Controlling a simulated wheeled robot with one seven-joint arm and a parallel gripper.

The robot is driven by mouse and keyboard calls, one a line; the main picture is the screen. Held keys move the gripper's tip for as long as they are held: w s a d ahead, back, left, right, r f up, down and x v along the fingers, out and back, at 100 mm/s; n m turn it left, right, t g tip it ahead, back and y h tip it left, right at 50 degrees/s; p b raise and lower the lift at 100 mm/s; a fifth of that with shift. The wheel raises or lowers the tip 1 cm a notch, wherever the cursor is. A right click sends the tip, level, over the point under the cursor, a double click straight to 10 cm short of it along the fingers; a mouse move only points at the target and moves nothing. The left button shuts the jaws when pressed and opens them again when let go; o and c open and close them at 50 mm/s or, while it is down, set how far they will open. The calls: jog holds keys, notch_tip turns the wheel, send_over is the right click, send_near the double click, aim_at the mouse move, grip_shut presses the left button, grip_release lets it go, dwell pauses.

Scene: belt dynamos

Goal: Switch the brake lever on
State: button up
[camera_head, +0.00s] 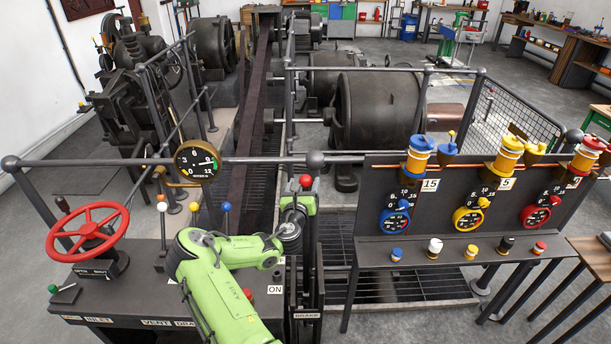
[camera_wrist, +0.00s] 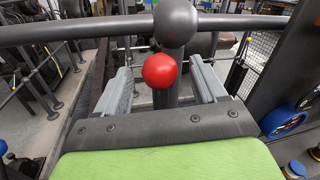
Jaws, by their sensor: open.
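The brake lever's red ball knob (camera_head: 305,181) stands up just beyond my gripper in the head view, above the slotted housing with the BRAKE plate (camera_head: 306,315). In the wrist view the red knob (camera_wrist: 160,70) shows between my two grey fingers. My gripper (camera_wrist: 163,78) is open, with a finger apart on each side of the knob. I cannot tell how far the knob lies between the fingertips in depth. My green arm hides much of the lever's shaft. An ON label (camera_head: 275,290) shows left of the brake housing.
A grey railing with a ball joint (camera_head: 315,159) runs right behind the knob. Blue-knobbed (camera_head: 225,207) and white-knobbed (camera_head: 162,206) levers stand to the left, near the red handwheel (camera_head: 88,232). A gauge panel (camera_head: 345,230) stands to the right.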

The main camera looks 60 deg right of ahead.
jog(key=shift+x, duration=1.4)
jog(key=shift+c, duration=0.5)
grip_shut()
jog(key=shift+f, duration=0.15)
